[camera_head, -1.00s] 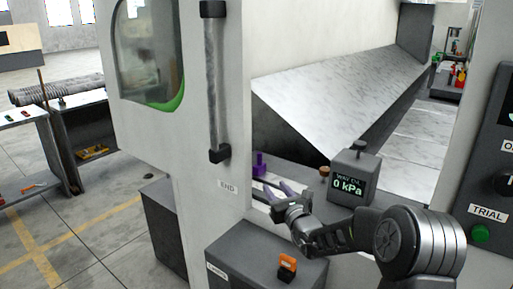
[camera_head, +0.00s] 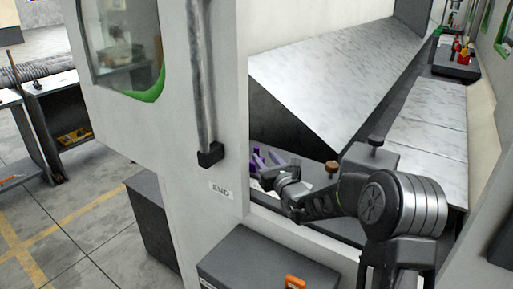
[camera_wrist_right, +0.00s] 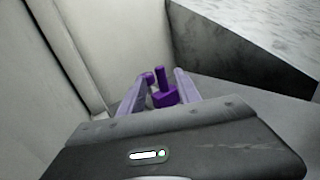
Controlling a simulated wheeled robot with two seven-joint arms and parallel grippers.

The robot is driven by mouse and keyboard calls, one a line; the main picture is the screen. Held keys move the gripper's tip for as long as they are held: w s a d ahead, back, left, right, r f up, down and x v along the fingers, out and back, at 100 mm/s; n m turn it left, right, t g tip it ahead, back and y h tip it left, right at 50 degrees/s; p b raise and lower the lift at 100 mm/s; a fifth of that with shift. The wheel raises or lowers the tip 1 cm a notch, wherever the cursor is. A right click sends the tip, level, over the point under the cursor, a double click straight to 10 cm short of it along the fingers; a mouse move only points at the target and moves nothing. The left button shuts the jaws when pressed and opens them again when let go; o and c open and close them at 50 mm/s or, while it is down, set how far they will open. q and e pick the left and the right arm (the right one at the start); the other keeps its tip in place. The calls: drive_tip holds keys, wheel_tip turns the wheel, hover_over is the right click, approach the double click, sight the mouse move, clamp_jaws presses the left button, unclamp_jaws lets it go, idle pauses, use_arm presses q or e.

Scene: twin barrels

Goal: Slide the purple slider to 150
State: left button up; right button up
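The purple slider (camera_wrist_right: 164,96) shows in the right wrist view as a small block with an upright post, between the two fingers and a little beyond the palm. It also shows in the head view (camera_head: 258,159), low beside the white machine wall. My right gripper (camera_wrist_right: 160,85) is open, with a pale finger on each side of the slider; I cannot tell whether either touches it. In the head view the right gripper (camera_head: 264,165) reaches left toward the slider. No scale or 150 mark is readable. My left gripper is not in view.
The white wall with a black-ended handle (camera_head: 203,90) and an END label (camera_head: 221,191) stands left of the gripper. A sloped metal panel (camera_head: 335,75) lies behind it. A grey box (camera_head: 371,158) is partly hidden by my arm. A dark box with an orange part (camera_head: 294,282) sits in front.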

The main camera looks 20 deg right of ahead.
sight(258, 149)
drive_tip(key=w+p, duration=0.1)
drive_tip(key=w, duration=0.6)
drive_tip(key=shift+d+p, duration=0.2)
drive_tip(key=shift+p, duration=0.15)
drive_tip(key=shift+c, duration=0.6)
clamp_jaws()
idle(0.5)
